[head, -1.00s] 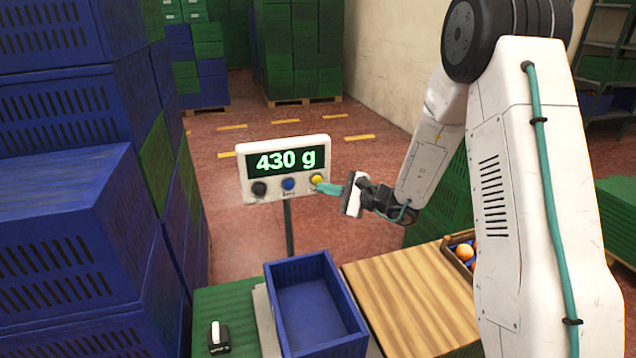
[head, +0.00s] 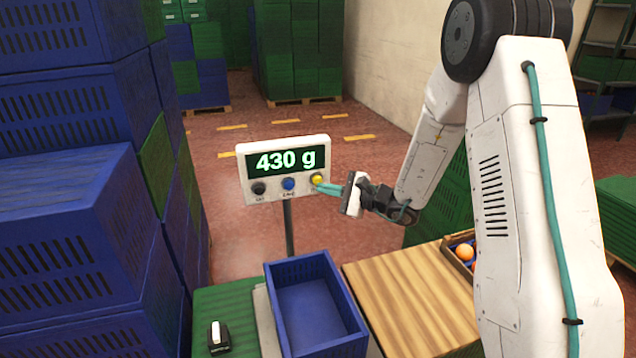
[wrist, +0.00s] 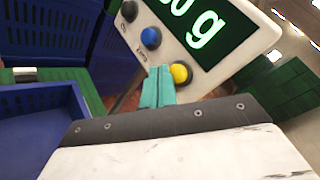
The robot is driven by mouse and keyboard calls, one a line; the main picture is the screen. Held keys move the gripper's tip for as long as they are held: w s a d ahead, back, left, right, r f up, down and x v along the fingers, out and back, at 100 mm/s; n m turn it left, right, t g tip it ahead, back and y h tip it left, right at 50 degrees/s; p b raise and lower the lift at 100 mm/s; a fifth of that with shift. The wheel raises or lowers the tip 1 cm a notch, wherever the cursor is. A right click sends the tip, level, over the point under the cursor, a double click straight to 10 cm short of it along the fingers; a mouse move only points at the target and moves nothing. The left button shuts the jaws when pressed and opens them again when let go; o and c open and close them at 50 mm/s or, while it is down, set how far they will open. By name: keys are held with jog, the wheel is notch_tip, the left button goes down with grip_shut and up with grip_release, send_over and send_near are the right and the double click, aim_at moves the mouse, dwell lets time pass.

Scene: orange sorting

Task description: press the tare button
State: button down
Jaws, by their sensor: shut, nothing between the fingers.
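The scale's display unit (head: 283,168) is a white panel on a post and reads 430 g. Below its screen are a black button (head: 258,188), a blue button (head: 289,184) and a yellow button (head: 317,178). In the wrist view, the fingertips (wrist: 160,73) lie just left of the yellow button (wrist: 180,74) and below the blue button (wrist: 150,38). I cannot tell whether they touch the panel.
An empty blue crate (head: 309,302) stands on the scale below the display. A wooden board (head: 410,295) lies to its right, with a box of oranges (head: 464,252) beyond. Stacked blue crates (head: 70,240) crowd the left. A small black-and-white object (head: 218,337) sits on the green surface.

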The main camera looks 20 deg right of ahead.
jog(key=shift+w, duration=0.1)
dwell(0.3)
jog(key=shift+w, duration=0.35)
jog(key=shift+w, duration=0.55)
dwell(0.6)
jog(key=shift+s, duration=1)
jog(key=shift+s, duration=2.5)
